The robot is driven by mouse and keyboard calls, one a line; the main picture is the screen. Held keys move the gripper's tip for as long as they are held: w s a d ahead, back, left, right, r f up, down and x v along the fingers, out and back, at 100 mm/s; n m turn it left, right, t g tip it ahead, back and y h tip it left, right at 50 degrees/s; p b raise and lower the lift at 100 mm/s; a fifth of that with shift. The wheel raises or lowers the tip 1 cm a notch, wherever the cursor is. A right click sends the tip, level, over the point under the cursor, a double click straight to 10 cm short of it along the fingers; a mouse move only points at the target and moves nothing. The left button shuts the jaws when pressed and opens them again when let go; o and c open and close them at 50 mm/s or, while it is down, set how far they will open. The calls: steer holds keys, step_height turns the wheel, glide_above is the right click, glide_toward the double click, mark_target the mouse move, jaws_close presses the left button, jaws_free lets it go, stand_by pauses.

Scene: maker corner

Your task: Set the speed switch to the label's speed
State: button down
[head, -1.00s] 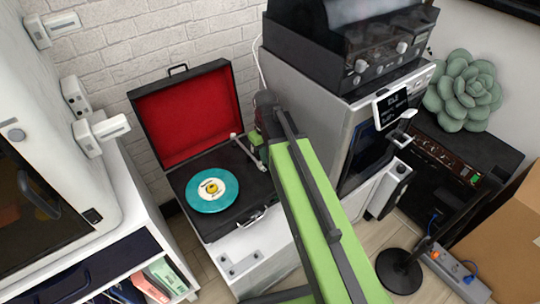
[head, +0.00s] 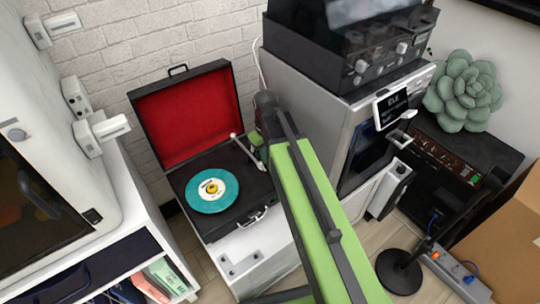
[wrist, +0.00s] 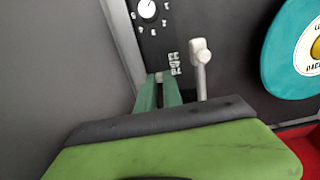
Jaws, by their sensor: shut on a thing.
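The record player (head: 245,207) stands open with its red-lined lid up, and a teal record (head: 205,203) with a pale and yellow label (head: 212,187) lies on it. The wrist view shows part of the record (wrist: 285,62); its label's speed is not readable. My gripper (head: 255,148) is at the right side of the deck. In the wrist view, my gripper's green fingers (wrist: 159,84) are shut on the small pale speed switch (wrist: 159,76), next to white speed numbers (wrist: 174,64). The switch's exact position is mostly hidden by the fingers.
The white tonearm (wrist: 201,65) stands close to the right of my fingers. A dial (wrist: 147,9) with marks is on the deck further up. A grey machine (head: 335,125) stands right of the player, and a white cabinet (head: 125,215) is at left.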

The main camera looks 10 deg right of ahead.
steer(key=shift+d, duration=0.15)
steer(key=shift+s+d, duration=0.25)
steer(key=shift+s, duration=0.3)
steer(key=c, duration=1.5)
jaws_free()
steer(key=shift+a, duration=0.1)
step_height(320, 180, up, 17)
steer(key=p, duration=1.7)
steer(key=shift+r, duration=0.15)
